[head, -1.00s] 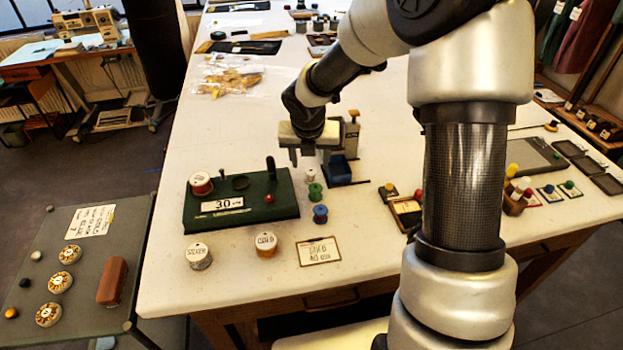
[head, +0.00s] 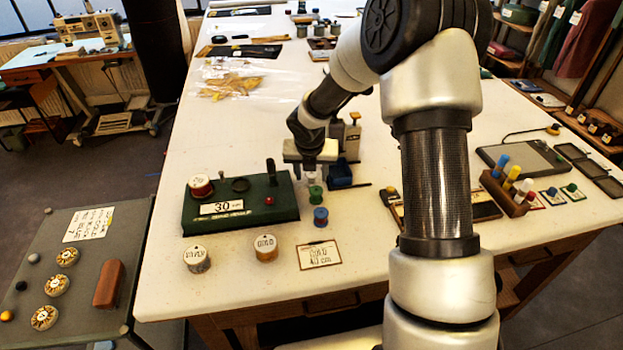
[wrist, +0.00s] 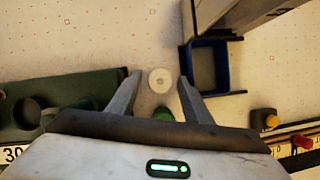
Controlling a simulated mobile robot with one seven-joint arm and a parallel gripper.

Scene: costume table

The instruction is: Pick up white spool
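The white spool (wrist: 160,79) shows from above in the wrist view, between the two open fingertips of my gripper (wrist: 160,83). In the head view the white spool (head: 311,179) is small and partly hidden by my gripper (head: 309,172), whose fingers point down around or just above it. Clear gaps show between the spool and each finger in the wrist view. The green spool (head: 315,194) stands just in front of the white one and also shows in the wrist view (wrist: 163,113). The blue spool (head: 320,217) stands nearer the table's front.
A dark green board (head: 262,207) lies to the left. A blue bin (wrist: 210,65) and a grey device (head: 352,139) stand close to the right and behind. Spools marked silver (head: 196,259) and gold (head: 265,247) and a card (head: 319,254) are in front.

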